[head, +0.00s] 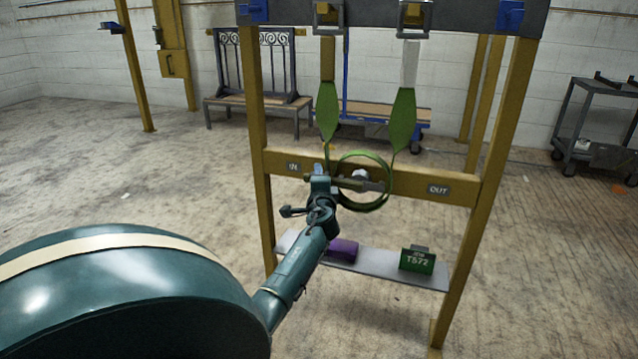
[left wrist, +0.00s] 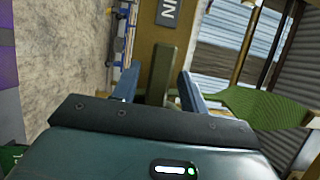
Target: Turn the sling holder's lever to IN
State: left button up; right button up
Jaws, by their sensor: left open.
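A yellow gate frame (head: 258,150) carries a crossbar (head: 415,188) with an IN plate (head: 293,167) on the left and an OUT plate (head: 438,190) on the right. A green ring (head: 388,190) surrounds the hub at the bar's middle. The olive lever (left wrist: 160,72) stands between the two fingers of my open left gripper (left wrist: 158,88) in the left wrist view; whether they touch it I cannot tell. In the head view my left gripper (head: 325,175) is at the crossbar, just left of the hub, and hides part of the lever. Green slings (head: 402,118) hang above. My right gripper is out of view.
Behind stand a bench (head: 258,101) and a dark cart (head: 598,120).

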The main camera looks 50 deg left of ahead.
pick_arm(q)
jog(key=p+v, duration=0.3)
jog(key=v, duration=0.9)
jog(key=shift+s+d, duration=0.2)
jog(key=shift+d, duration=0.1)
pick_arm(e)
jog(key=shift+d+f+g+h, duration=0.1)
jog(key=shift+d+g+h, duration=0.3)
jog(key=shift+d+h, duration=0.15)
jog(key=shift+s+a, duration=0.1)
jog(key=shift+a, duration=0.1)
